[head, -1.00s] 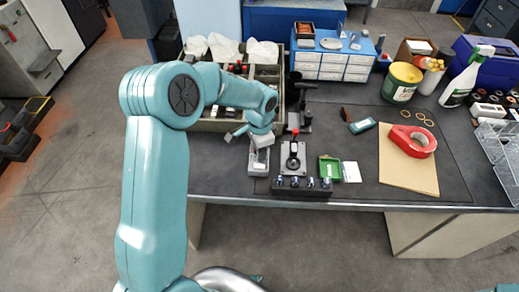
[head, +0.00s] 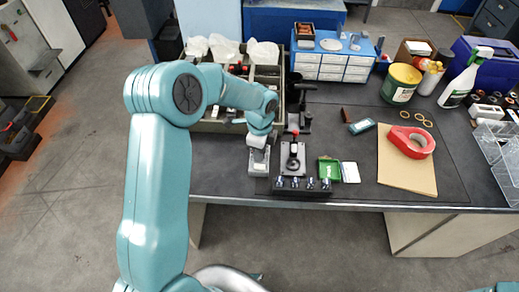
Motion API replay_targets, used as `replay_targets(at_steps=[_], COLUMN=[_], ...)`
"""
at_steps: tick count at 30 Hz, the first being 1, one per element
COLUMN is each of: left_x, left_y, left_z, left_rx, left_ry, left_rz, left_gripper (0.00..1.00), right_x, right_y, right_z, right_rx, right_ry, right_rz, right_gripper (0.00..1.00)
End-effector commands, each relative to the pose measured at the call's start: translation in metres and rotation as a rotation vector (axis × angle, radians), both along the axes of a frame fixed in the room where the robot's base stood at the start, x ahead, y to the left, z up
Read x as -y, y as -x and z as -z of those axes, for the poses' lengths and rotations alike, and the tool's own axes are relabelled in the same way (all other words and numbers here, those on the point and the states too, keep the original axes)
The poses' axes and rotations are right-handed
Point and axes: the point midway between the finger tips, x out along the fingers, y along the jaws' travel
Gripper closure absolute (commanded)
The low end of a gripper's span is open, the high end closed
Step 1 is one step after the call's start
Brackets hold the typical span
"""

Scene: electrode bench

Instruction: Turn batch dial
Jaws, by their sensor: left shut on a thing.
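My left gripper (head: 257,141) reaches down from the left arm onto the far end of a small grey box (head: 259,168) near the bench's front edge. It is shut on the batch dial there. The dial itself is hidden by the jaws, so its setting cannot be read. My right gripper is not in view.
A divided bin (head: 212,126) stands behind.

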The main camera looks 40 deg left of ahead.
Motion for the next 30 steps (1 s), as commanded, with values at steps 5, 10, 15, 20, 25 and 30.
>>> replay_targets(at_steps=[5, 10, 15, 20, 25, 30], left_x=[0.0035, 0.0037, 0.004, 0.0039, 0.0027, 0.0017], left_y=[-0.0012, -0.0011, -0.0009, -0.0006, -0.0003, 0.0], left_z=[0.0006, 0.0009, 0.0011, 0.0012, 0.001, 0.0013], left_rx=[0.004, 0.003, 0.002, 0.001, 0.0, 0.0], left_ry=[0.005, 0.005, 0.006, 0.006, 0.004, 0.002], left_rz=[0.029, 0.036, 0.035, 0.035, 0.033, -0.005], left_gripper=[1.0, 1.0, 1.0, 0.55, 0.52, 0.52], right_x=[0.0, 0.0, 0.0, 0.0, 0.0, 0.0], right_y=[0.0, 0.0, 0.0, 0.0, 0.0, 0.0], right_z=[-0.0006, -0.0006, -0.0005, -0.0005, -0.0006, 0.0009], right_rx=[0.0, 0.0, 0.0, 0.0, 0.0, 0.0], right_ry=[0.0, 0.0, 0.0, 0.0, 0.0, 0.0], right_rz=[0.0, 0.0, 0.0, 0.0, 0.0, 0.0], right_gripper=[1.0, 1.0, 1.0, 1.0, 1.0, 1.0])
